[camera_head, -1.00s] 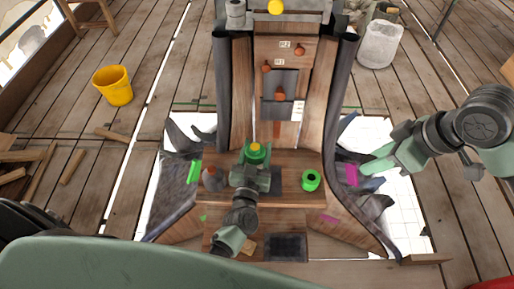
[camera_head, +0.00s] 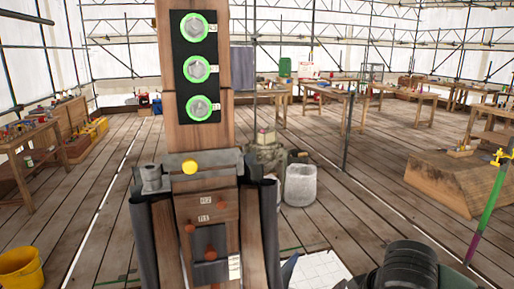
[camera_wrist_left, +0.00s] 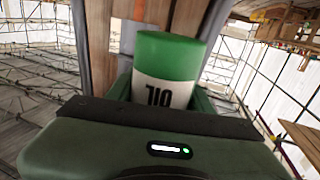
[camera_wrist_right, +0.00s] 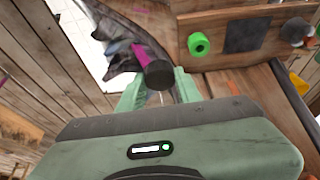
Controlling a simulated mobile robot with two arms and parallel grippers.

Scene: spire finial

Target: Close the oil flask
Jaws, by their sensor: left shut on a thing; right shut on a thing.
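The oil flask (camera_wrist_left: 165,75) is green and white with an OIL label, upside down in the left wrist view. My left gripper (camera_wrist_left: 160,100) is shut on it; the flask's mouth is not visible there. Neither gripper shows in the head view; only part of my right arm does, at lower right. I cannot make out a separate flask cap.
A wooden post (camera_head: 168,130) carries three green-ringed bolts. Below them are a grey crossbar (camera_head: 210,165) with a yellow knob (camera_head: 190,167) and a panel with red knobs. A green ring (camera_wrist_right: 198,44) sits on the wooden ledge. A yellow bucket (camera_head: 20,268) stands left; benches stand behind.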

